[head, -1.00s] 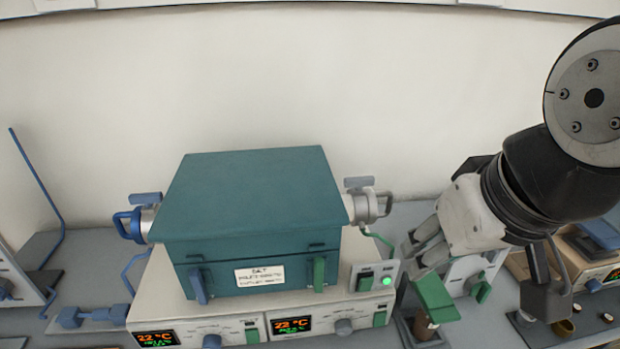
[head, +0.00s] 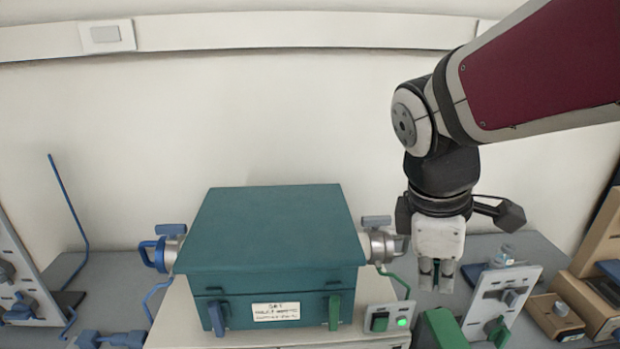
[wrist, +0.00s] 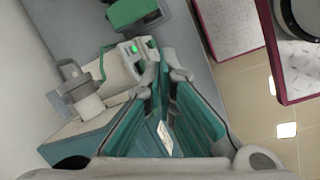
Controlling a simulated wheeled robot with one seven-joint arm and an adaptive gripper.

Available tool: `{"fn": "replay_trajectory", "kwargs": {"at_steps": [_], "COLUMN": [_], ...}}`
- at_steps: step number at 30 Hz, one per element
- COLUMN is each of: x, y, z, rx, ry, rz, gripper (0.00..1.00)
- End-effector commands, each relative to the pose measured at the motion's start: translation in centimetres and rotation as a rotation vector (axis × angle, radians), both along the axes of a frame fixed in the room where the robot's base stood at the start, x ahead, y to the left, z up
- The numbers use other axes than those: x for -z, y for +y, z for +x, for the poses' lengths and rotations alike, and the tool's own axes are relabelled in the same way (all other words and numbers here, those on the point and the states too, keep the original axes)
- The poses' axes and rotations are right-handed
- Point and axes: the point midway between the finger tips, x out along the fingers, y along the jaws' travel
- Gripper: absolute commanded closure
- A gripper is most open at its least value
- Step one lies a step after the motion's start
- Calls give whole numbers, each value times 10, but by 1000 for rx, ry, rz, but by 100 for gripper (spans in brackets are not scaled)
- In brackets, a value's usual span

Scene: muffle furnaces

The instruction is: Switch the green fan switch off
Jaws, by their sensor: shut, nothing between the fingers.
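A small pale switch box with a green rocker switch (head: 380,321) and a lit green lamp (head: 402,322) sits at the right front corner of the teal furnace (head: 280,245). In the wrist view the box (wrist: 136,55) and its glowing lamp (wrist: 133,47) lie just beyond my fingertips. I cannot tell which way the rocker is tipped. My gripper (head: 436,288) points down, shut and empty, to the right of and behind the box, apart from it in the head view. Its fingers (wrist: 160,72) also show in the wrist view.
A metal port with a blue-grey handle (head: 378,240) juts from the furnace's right side, close left of my gripper. A green block (head: 443,330) stands right of the switch box, and a pale upright panel (head: 502,300) stands further right. Wall space above is clear.

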Motion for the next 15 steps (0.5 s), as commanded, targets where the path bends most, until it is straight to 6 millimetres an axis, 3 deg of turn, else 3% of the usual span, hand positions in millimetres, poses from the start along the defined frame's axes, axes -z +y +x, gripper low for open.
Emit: {"fn": "replay_trajectory", "kwargs": {"at_steps": [7,15], "x": [19,40], "y": [1,6], "z": [24,46], "rx": [-510,-1089], "ry": [273,474], "rz": [-26,65], "gripper": [100,100]}}
